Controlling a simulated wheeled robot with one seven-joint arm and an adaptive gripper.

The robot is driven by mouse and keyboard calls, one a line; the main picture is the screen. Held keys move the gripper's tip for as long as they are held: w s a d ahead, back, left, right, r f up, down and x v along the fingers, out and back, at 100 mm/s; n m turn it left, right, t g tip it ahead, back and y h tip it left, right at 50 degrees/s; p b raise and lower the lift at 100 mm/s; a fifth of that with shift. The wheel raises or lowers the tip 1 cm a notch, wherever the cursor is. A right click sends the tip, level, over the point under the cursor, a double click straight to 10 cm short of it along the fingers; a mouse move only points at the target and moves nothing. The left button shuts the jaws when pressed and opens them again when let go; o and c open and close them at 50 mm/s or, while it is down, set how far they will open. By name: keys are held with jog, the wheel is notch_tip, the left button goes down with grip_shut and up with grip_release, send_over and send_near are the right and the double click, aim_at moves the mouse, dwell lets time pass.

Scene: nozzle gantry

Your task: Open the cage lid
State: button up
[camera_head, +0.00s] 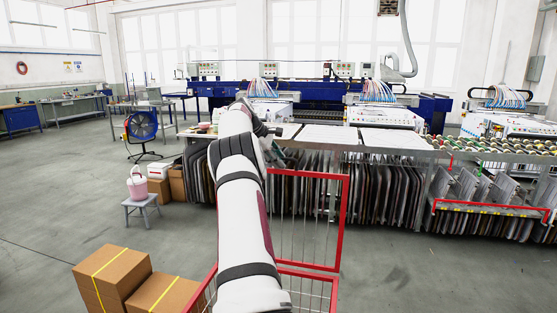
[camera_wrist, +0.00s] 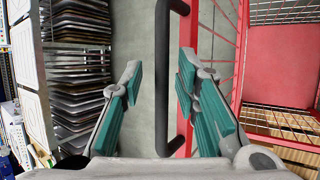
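The cage shows in the head view as red-framed wire mesh (camera_head: 306,291) at the bottom middle. A red-framed mesh panel, which looks like the lid (camera_head: 345,222), stands roughly upright at its far side; my arm covers its left part. In the wrist view a black bar handle (camera_wrist: 162,80) runs along a red frame bar (camera_wrist: 190,30). My gripper (camera_wrist: 158,72) is open, with one teal-padded finger on each side of the handle. A gap shows on both sides, so the fingers do not appear to grip it. In the head view my arm hides the gripper's fingers.
Two cardboard boxes (camera_head: 112,276) stand at lower left. A stool (camera_head: 140,208) with a pink bucket and a blue fan (camera_head: 141,126) stand farther left. A long table with racked sheets (camera_head: 385,195) lies behind the cage. The grey floor between is clear.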

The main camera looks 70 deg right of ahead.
jog(key=v, duration=1.2)
dwell(0.6)
